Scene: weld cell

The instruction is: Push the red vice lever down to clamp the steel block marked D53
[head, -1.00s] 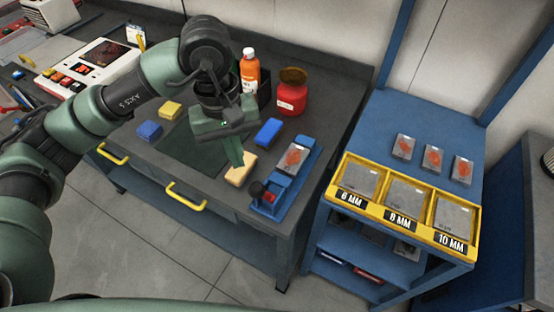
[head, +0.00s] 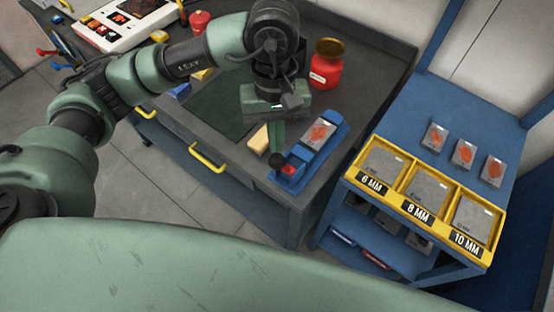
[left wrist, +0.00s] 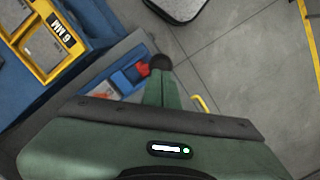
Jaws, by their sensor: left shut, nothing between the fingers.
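The blue vice (head: 328,150) stands near the front right corner of the dark bench. A steel block (head: 318,134) with an orange-red mark lies in it; I cannot read its marking. The vice's lever shows a black knob (head: 276,160) and a red part (head: 290,169) at the near end. My left gripper (head: 276,146) is shut and empty, pointing down just above the knob. In the left wrist view the fingertips (left wrist: 160,78) are close to the knob (left wrist: 160,62); I cannot tell whether they touch. The red part (left wrist: 143,69) is beside it. My right gripper is not in view.
A yellow block (head: 259,139) lies left of the vice, and a red jar (head: 325,70) stands behind. To the right, a blue rack holds a yellow tray (head: 397,202) of plates labelled 6, 8 and 10 MM. Several marked plates lie behind it.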

